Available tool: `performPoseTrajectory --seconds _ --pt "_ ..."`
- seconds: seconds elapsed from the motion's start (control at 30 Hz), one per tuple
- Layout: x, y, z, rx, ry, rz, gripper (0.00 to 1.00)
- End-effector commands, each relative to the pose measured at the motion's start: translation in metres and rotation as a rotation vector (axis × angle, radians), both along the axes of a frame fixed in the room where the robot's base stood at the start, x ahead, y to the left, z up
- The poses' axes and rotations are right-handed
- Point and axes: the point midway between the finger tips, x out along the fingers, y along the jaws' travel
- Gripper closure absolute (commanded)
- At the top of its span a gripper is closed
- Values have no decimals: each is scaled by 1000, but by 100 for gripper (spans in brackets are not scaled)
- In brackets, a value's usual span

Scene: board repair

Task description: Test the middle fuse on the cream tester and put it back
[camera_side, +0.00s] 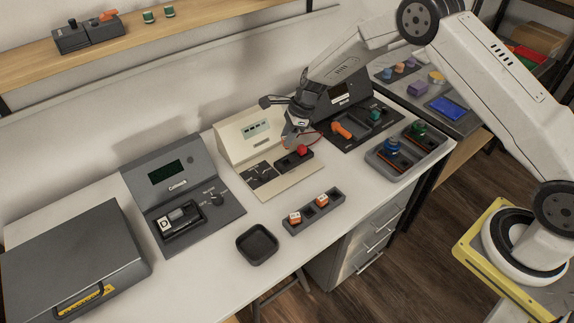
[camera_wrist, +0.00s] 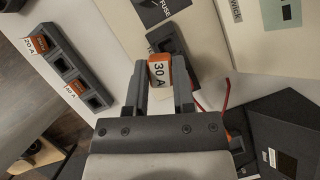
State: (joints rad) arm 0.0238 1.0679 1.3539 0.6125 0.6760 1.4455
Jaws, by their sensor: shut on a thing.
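My gripper (camera_wrist: 160,78) is shut on an orange-and-white fuse (camera_wrist: 158,72) marked 30 A. In the wrist view the fuse lies just short of a dark socket block (camera_wrist: 163,38) on the cream tester (camera_wrist: 208,22); whether it touches the block I cannot tell.
An empty dark tray (camera_side: 257,244) and a parts tray (camera_side: 405,150) flank the rack.

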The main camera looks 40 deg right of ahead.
Motion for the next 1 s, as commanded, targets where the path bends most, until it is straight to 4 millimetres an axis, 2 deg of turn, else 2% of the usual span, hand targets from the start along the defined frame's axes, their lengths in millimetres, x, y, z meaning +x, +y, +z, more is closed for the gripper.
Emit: performPoseTrajectory --seconds 0.17,0.57,1.0 --pt "6 -2 -1 -1 -2 -12 100" --pt "6 -2 -6 0 0 -12 100" --pt "6 -2 -32 -1 0 -11 100"
